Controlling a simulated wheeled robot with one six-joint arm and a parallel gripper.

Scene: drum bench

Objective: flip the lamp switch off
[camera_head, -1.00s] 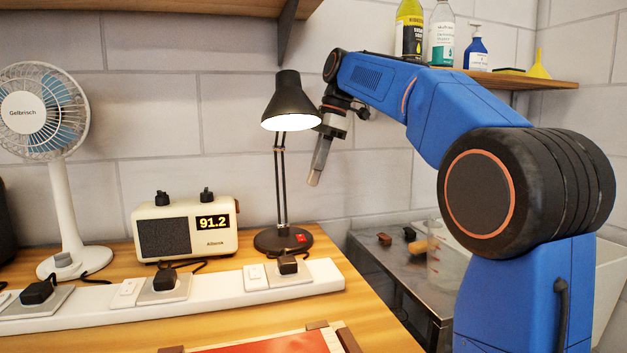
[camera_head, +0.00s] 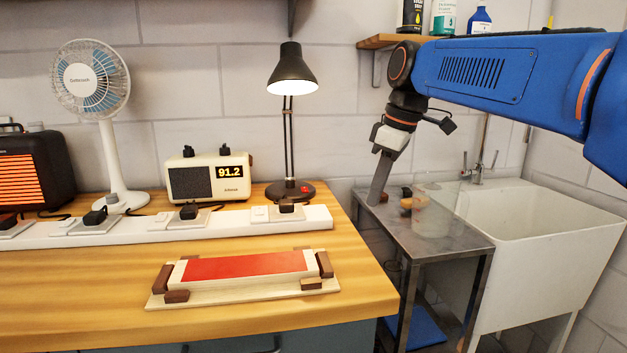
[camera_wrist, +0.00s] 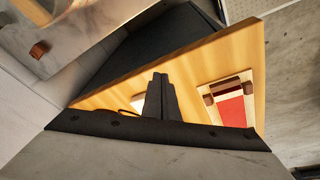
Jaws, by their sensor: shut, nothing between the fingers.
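The black desk lamp (camera_head: 290,75) stands upright at the back right of the wooden bench, and its bulb is lit. In the wrist view my shut fingers (camera_wrist: 160,82) point toward the bench; the lamp cannot be made out there.
A white power strip (camera_head: 150,231) with plugs runs along the bench in front of the radio (camera_head: 209,178), fan (camera_head: 90,80) and lamp. A sharpening stone (camera_head: 245,266) lies on the front right. A metal table (camera_head: 440,243) and white sink (camera_head: 540,215) stand right.

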